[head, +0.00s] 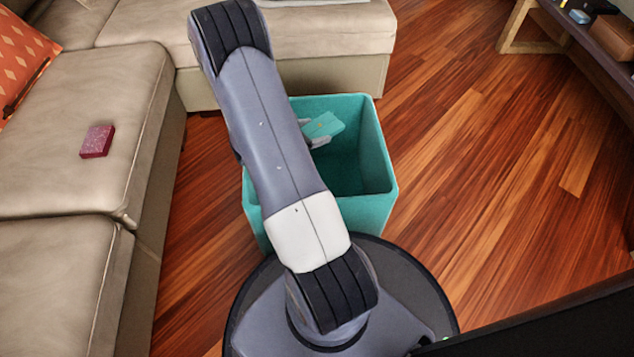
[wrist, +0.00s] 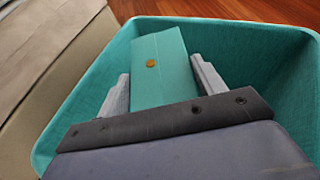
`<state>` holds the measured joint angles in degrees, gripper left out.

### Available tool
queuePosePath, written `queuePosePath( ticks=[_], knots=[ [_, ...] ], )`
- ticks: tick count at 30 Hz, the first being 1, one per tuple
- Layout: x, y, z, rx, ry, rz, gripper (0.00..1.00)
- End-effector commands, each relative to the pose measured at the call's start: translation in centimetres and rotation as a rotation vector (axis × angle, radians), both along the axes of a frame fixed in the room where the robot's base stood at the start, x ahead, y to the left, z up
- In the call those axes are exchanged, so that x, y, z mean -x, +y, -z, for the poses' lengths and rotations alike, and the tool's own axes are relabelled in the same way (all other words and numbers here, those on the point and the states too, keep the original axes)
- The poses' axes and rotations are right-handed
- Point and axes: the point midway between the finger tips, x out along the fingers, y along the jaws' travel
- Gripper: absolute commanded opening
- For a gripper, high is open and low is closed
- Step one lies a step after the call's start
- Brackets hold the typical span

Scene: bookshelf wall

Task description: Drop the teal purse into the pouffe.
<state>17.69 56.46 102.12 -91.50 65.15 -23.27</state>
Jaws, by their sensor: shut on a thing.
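The teal purse (head: 326,125) is a small flat piece with a round gold clasp, held between the fingers of my gripper (head: 318,133). In the wrist view the purse (wrist: 160,62) sits between the two grey fingers of my gripper (wrist: 160,85), its clasp facing the camera. The pouffe (head: 372,130) is a teal, open-topped square box on the floor. The purse is over the pouffe's opening; its exact height relative to the rim is hard to tell. The pouffe's rim (wrist: 75,105) surrounds the purse in the wrist view. My arm hides the pouffe's left side in the head view.
A beige sofa (head: 75,200) runs along the left and behind the pouffe. A dark pink box (head: 97,141) lies on its seat. A dark shelf (head: 590,45) with small items stands at the top right. The wooden floor (head: 480,160) right of the pouffe is clear.

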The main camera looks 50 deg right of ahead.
Motion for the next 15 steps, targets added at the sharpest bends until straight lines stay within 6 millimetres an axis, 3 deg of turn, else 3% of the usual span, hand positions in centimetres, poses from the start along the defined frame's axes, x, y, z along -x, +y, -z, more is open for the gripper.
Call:
queuePosePath(
  ticks=[2,3,12,15],
  knots=[
    [-0.01,0.0,-0.08,0.0,0.0,0.0,0.41],
    [-0.01,0.0,-0.08,0.0,0.0,0.0,0.67],
    [-0.01,-0.01,-0.06,0.0,0.0,0.0,0.91],
    [0.0,0.0,-0.06,0.0,0.0,0.0,0.91]
  ],
)
